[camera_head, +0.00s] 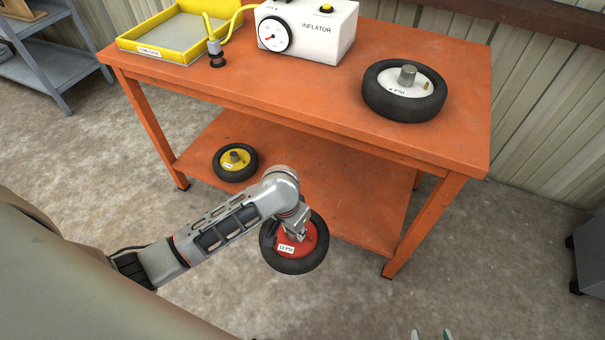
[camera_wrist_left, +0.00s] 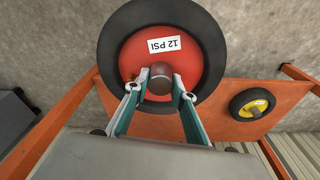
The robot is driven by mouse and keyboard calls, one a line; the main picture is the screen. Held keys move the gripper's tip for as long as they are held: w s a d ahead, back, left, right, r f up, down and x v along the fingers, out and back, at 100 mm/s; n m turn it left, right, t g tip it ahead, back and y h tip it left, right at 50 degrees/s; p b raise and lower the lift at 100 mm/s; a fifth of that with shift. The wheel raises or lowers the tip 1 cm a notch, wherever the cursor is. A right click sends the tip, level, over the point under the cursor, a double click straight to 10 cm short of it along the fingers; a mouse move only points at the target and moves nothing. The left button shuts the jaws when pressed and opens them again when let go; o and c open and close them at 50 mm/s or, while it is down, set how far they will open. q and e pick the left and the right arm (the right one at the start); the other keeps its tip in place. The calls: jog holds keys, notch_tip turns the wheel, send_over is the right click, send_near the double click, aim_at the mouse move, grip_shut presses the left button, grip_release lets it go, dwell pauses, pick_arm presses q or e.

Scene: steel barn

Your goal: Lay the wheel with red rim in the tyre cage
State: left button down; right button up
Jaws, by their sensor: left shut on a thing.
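The wheel with the red rim (camera_head: 312,240) has a black tyre and a white "12 PSI" label. It hangs in the air by the front edge of the orange table's lower shelf. My left gripper (camera_head: 297,229) is shut on its central hub; the left wrist view shows both fingers (camera_wrist_left: 160,92) on either side of the hub of the red wheel (camera_wrist_left: 138,52). The tips of my right gripper (camera_head: 431,335) show apart at the bottom edge, with nothing between them. I see nothing I can surely call the tyre cage.
The orange table (camera_head: 300,95) carries a yellow-walled tray (camera_head: 165,53) with a label too small to read, an inflator (camera_head: 310,30) with a hose, and a white-rimmed wheel (camera_head: 404,92). A yellow-rimmed wheel (camera_head: 235,162) lies on the lower shelf. A grey shelf rack (camera_head: 45,60) stands at the left.

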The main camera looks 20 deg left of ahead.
pick_arm(q)
notch_tip(320, 180, up, 23)
jog(key=w, duration=0.3)
jog(key=s+a+r+n, duration=0.1)
jog(key=s+a+r, duration=0.1)
jog(key=r, duration=0.3)
jog(key=s+a+r+n, duration=0.1)
jog(key=s+a+r, duration=0.1)
jog(key=r, duration=0.3)
jog(key=shift+s+a+r+n, duration=0.3)
jog(key=shift+a, duration=0.3)
jog(key=shift+a, duration=0.15)
